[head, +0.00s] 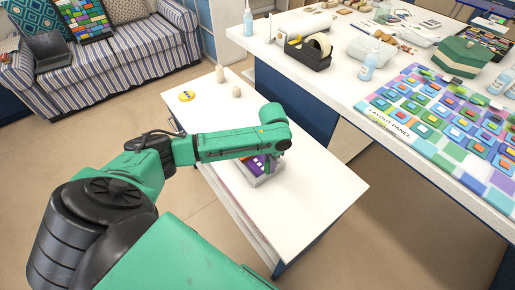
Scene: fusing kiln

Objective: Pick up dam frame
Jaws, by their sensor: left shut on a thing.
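The dam frame (267,181) appears as a small grey frame around purple pieces, on or just above the white top of the low cabinet (315,190). My left arm reaches over it from the left and hides much of it. My left gripper (269,163) points down at the frame's far right part and is shut on it; its fingertips are mostly hidden. I cannot tell whether the frame touches the cabinet top. My right gripper is out of view.
A yellow round item (187,96) and two small pale pegs (236,91) are at the cabinet's far end. The white worktable (345,85) on the right carries a black tape dispenser (307,52), bottles and a colourful layout panel (440,120). The cabinet's near right part is clear.

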